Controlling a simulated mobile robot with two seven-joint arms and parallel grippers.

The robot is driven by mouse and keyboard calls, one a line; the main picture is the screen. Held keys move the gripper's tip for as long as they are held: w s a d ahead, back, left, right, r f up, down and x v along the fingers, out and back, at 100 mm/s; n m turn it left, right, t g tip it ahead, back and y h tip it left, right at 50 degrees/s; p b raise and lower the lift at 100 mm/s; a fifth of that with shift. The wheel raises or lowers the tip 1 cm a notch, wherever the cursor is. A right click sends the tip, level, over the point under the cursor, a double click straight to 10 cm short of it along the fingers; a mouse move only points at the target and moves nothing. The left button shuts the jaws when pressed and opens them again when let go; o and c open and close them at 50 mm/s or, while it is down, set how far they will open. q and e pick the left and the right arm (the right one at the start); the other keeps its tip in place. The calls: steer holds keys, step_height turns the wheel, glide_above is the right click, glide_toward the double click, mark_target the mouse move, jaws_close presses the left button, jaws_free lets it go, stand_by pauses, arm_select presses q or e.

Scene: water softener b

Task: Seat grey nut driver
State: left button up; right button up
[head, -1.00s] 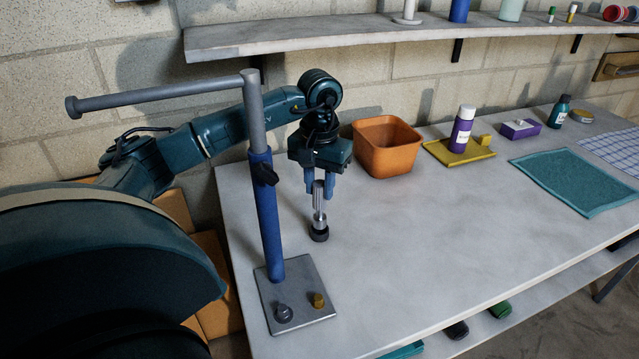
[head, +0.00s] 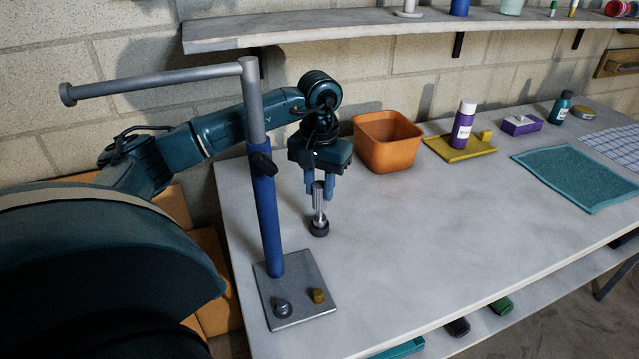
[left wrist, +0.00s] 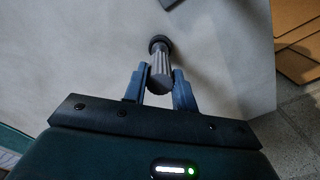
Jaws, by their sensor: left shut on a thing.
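The grey nut driver (head: 319,208) is a ribbed silver-grey shaft with a wider black end pointing down. My left gripper (head: 318,189) is shut on its upper part and holds it roughly upright, the black end at or just above the bench; I cannot tell whether it touches. The left wrist view also shows the driver (left wrist: 158,68) between the blue fingers. In front is a stand with a blue post (head: 265,215) and a grey base plate (head: 294,290). A grey knob (head: 283,308) and a brass knob (head: 317,296) sit on the plate. My right gripper is not in view.
The stand's grey crossbar (head: 160,80) extends left over my arm. An orange bin (head: 387,142) is right of the gripper. The bench's middle (head: 420,235) is clear.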

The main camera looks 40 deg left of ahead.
arm_select(q)
steer(key=shift+f+b, duration=0.4)
steer(key=shift+f, duration=0.25)
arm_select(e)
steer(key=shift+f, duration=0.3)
arm_select(q)
steer(key=o, duration=1.1)
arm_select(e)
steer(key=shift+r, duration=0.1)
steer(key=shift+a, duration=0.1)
arm_select(q)
steer(key=shift+r, duration=0.9)
step_height(320, 180, up, 11)
steer(key=shift+r+p, duration=0.2)
steer(key=shift+p, duration=0.35)
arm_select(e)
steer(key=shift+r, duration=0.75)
